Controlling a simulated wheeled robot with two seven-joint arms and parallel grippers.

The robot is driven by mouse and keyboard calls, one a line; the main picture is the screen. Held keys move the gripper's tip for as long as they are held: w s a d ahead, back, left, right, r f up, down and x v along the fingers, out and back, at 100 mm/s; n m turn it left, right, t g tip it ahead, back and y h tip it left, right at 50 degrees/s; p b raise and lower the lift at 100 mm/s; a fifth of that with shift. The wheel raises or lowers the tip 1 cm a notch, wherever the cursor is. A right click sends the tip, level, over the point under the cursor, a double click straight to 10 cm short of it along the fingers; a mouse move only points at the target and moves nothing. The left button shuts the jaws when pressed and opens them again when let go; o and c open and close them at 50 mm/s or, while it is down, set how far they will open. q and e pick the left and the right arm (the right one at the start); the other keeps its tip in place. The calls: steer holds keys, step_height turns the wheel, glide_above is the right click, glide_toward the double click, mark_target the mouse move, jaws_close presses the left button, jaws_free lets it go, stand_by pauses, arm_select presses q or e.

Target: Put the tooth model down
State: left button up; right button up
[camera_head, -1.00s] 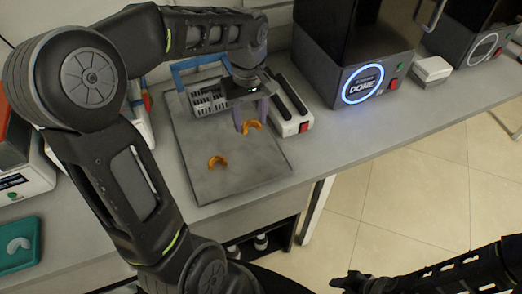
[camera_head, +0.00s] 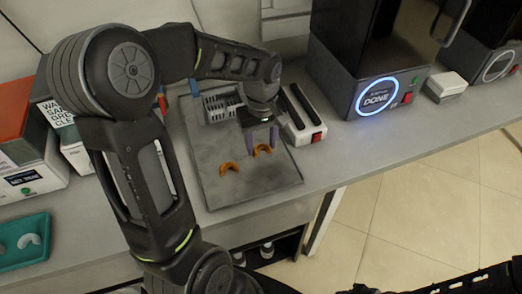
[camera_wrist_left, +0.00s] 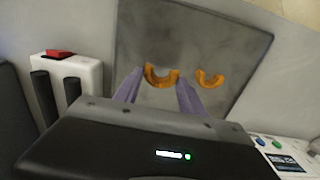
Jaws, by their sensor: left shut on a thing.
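My left gripper (camera_head: 261,143) points down over the grey tray (camera_head: 208,192), its purple fingers shut on an orange arch-shaped tooth model (camera_head: 263,150). In the left wrist view this model (camera_wrist_left: 161,77) sits between the fingertips. It is low over the tray's right part; I cannot tell whether it touches. A second orange tooth model (camera_head: 229,168) lies on the tray to its left in the head view, and to its right in the wrist view (camera_wrist_left: 209,78). Only a dark part of my right gripper (camera_head: 365,289) shows at the bottom edge, its jaws unclear.
A grey basket (camera_head: 220,105) stands at the tray's back. A white device with a red switch (camera_head: 304,130) is close right of the tray. A machine (camera_head: 375,97) reading DONE stands farther right. A teal tray (camera_head: 22,240) with pale arches lies left. The tray's front is clear.

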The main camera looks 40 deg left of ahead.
mark_target(261, 160)
arm_select(q)
steer(key=shift+f, duration=1.9)
steer(key=shift+f, duration=0.15)
steer(key=o, duration=1.3)
step_height(261, 160, up, 12)
steer(key=shift+r, duration=0.2)
